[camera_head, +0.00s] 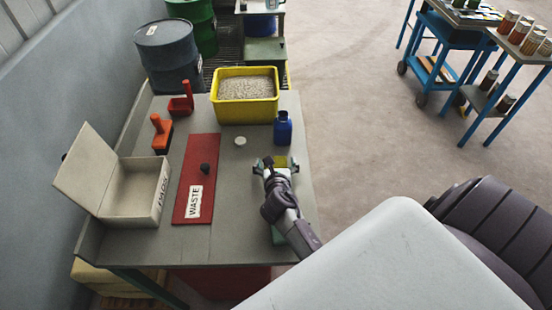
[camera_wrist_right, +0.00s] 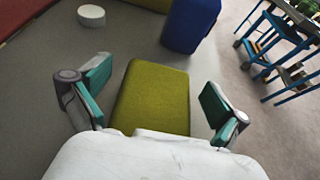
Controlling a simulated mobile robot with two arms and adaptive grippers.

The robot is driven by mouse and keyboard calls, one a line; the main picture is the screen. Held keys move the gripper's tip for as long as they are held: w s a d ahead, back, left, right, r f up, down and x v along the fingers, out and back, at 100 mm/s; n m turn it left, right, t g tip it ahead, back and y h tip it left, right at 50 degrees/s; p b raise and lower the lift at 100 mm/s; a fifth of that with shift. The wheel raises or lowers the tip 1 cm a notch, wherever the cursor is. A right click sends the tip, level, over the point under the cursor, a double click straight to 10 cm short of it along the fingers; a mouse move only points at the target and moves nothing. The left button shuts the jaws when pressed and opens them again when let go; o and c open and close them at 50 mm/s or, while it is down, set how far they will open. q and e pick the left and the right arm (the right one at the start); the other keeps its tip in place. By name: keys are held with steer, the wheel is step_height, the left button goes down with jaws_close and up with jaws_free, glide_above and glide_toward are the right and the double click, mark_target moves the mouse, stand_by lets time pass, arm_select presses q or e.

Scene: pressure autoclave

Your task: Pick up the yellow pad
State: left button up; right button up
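The yellow pad (camera_wrist_right: 152,97) lies on the grey table, and its near end is hidden by my gripper's white body in the right wrist view. It also shows in the head view (camera_head: 280,161), just beyond my right gripper. My right gripper (camera_head: 274,163) is open. In the right wrist view its two teal fingertips (camera_wrist_right: 155,94) stand apart on either side of the pad, with a gap on each side. My left gripper is not in either view.
A blue bottle (camera_head: 283,130) stands just beyond the pad.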

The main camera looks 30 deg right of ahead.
steer(key=c, duration=0.8)
steer(key=shift+c, duration=0.2)
